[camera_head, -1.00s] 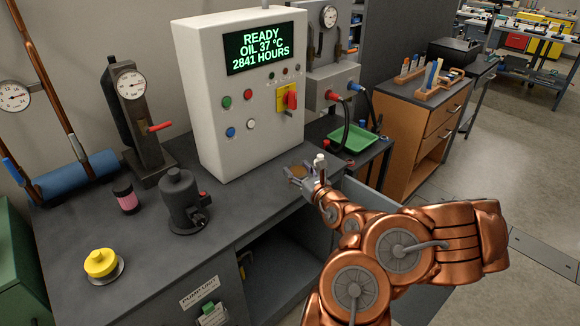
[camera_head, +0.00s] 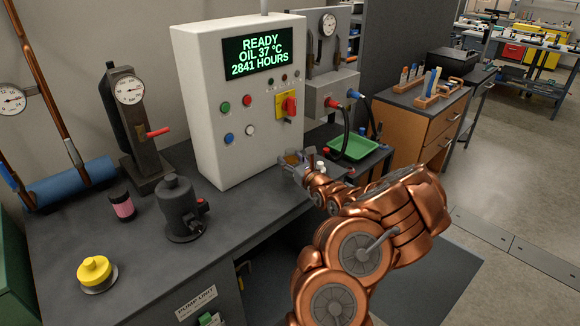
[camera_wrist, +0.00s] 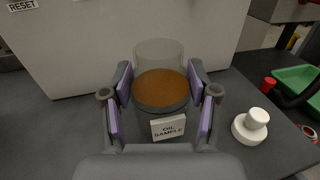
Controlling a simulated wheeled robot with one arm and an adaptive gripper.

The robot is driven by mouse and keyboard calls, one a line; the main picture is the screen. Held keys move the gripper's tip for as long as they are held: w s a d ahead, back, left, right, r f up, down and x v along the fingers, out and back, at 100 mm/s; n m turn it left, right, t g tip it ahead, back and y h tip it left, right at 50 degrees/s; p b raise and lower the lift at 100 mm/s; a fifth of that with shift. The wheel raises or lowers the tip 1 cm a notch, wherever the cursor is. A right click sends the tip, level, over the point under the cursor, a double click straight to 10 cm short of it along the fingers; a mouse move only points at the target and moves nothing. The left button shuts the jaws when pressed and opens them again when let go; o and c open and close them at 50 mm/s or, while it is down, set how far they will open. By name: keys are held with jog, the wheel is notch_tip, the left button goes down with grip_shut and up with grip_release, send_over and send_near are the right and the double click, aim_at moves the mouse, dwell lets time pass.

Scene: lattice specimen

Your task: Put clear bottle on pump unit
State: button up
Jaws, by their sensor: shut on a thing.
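The clear bottle (camera_wrist: 159,62) stands upright between my fingers in the wrist view. It holds brown liquid and has a label reading "OIL SAMPLE". My gripper (camera_wrist: 160,103) is shut on it, with purple pads at both sides. In the head view my gripper (camera_head: 293,166) is over the bench top near the white control cabinet, and the bottle is mostly hidden. The pump unit (camera_head: 198,303) is the dark bench, marked by a "PUMP UNIT" plate on its front. I cannot tell whether the bottle touches the surface beneath it.
The white cabinet (camera_head: 240,100) stands behind the gripper. A white-capped item (camera_wrist: 250,126) is right of the bottle. A dark cylinder (camera_head: 181,208), a pink-banded jar (camera_head: 122,207) and a yellow knob (camera_head: 95,271) stand on the bench. A green tray (camera_head: 353,147) is at right.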

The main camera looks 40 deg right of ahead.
jog(key=shift+w+d+r, duration=0.1)
jog(key=shift+w+d, duration=0.15)
jog(key=shift+w, duration=0.2)
jog(key=shift+f, duration=1.75)
jog(key=shift+w+f, duration=0.1)
jog(key=shift+f, duration=0.05)
jog(key=o, duration=1.4)
jog(key=shift+s+d, duration=0.1)
jog(key=shift+s, duration=0.15)
jog(key=shift+b+v, duration=1.6)
jog(key=shift+v, duration=4.2)
